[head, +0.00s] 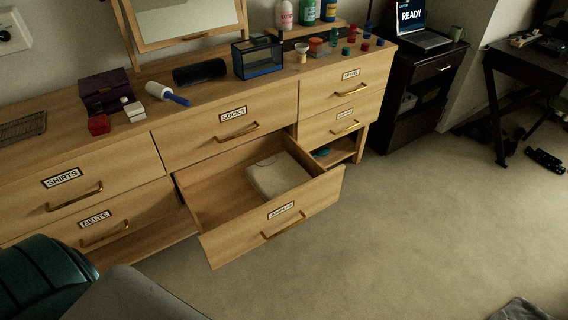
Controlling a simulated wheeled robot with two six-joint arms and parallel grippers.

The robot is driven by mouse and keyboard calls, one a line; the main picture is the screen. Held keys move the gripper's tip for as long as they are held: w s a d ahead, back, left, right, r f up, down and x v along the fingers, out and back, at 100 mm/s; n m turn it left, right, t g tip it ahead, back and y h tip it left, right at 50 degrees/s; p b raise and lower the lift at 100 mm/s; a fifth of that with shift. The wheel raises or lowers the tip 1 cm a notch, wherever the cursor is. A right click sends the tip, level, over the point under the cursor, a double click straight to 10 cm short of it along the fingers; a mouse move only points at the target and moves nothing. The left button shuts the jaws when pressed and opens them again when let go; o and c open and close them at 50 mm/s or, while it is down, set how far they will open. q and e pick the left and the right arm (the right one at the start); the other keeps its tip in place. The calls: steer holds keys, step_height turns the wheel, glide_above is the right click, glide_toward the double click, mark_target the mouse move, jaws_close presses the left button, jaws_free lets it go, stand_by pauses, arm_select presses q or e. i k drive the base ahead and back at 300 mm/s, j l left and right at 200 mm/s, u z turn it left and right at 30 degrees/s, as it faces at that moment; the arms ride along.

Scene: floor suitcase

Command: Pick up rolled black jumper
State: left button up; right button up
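No item that I can surely name as the rolled black jumper shows. A black rounded cylinder (199,72) lies on the dresser top, left of a small glass tank; I cannot tell whether it is cloth or a device. A lower middle drawer (322,198) of the dresser is pulled open. Its label is too small to read surely. A folded cream item (278,176) lies in it toward the right, and the rest of the drawer floor looks bare. Neither of my grippers is in view.
The wooden dresser (225,118) has other drawers, all shut. A dark ribbed teal shape (42,282) and a grey surface (135,298) fill the lower left. A dark cloth-like thing (520,309) lies at the lower right edge. Carpet (430,225) right of the drawer is clear.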

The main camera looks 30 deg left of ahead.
mark_target(189, 75)
steer(key=u, duration=0.95)
